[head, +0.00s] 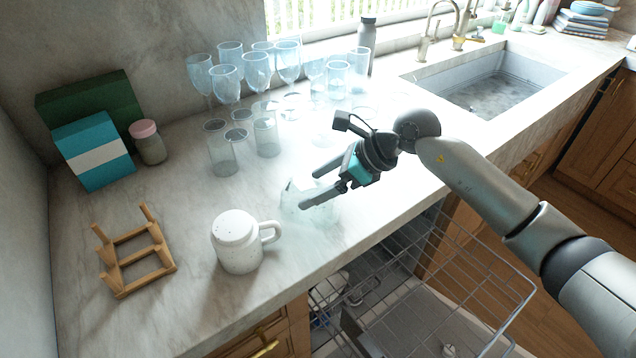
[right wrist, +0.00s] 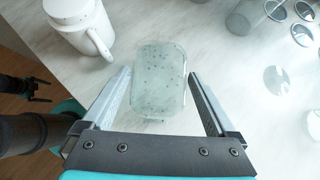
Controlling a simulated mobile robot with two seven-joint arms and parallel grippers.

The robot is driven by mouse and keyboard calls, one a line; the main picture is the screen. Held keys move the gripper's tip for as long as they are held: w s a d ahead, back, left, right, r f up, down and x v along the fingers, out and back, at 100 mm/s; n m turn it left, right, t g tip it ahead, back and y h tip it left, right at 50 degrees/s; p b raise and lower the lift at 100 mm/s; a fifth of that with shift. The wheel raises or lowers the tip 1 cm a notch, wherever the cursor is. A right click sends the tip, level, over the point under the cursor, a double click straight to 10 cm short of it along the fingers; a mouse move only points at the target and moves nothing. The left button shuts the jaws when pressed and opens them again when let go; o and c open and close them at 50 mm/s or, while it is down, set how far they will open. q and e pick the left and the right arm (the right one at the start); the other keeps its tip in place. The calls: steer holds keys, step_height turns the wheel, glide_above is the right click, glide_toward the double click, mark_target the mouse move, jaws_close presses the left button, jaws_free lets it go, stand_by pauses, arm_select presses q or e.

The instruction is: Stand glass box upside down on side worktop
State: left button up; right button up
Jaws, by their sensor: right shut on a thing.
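The glass box (head: 325,210) is a pale, clear, rounded block at the front of the worktop (head: 200,290), partly hidden behind my right gripper (head: 308,190) in the head view. In the right wrist view the glass box (right wrist: 158,80) shows a speckled face between the two fingers of my right gripper (right wrist: 160,100), which is shut on it. I cannot tell which way up the box is, or whether it touches the worktop. My left gripper (right wrist: 42,89) shows small at the left of the right wrist view, over the floor, its fingers apart and empty.
A white lidded mug (head: 236,242) and a wooden rack (head: 135,250) stand left of the box. Several glasses (head: 222,150) stand behind it. A pulled-out wire dishwasher rack (head: 450,270) lies below the front edge. A sink (head: 490,90) is at the right.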

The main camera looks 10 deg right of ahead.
steer(key=shift+f+b, duration=0.5)
steer(key=shift+f, duration=0.1)
stand_by(0.4)
steer(key=o, duration=1.4)
steer(key=shift+c, duration=0.2)
steer(key=shift+f, duration=0.1)
steer(key=v, duration=1.5)
